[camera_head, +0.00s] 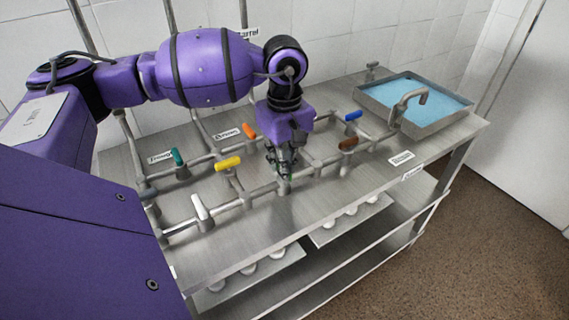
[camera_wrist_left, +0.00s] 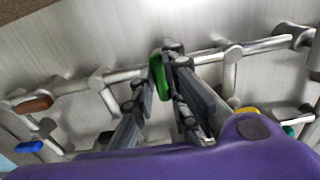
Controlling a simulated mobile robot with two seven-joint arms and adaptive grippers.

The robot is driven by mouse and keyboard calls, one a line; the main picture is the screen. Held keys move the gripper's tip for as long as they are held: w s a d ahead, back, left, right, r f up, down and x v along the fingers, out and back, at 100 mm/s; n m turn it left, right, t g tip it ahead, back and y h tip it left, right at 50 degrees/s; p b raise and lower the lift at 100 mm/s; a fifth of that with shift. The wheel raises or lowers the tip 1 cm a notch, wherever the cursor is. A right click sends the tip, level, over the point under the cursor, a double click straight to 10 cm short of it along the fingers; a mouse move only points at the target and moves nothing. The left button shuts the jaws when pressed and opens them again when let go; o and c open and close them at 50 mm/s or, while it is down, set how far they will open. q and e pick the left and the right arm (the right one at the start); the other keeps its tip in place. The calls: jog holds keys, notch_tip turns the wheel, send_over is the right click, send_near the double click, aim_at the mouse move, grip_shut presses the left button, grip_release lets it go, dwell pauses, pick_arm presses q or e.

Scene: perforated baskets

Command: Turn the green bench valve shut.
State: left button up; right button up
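The green valve handle (camera_wrist_left: 158,76) shows in the left wrist view on the pipe run, and it appears to point across the pipe. My left gripper (camera_wrist_left: 156,72) has its fingers apart, one on each side of the handle. The right-hand finger is very close to the handle; I cannot tell whether it touches. My right gripper is not in view.
Other handles stand close by: orange (camera_head: 249,131), yellow (camera_head: 228,163), brown (camera_head: 348,144), blue (camera_head: 353,116), teal (camera_head: 178,157) and white (camera_head: 200,208). A sink of blue water (camera_head: 440,101) with a faucet (camera_head: 404,105) is at the right.

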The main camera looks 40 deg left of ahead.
pick_arm(q)
jog(key=o, duration=0.5)
jog(key=shift+c, duration=0.2)
notch_tip(320, 180, up, 12)
dwell(0.7)
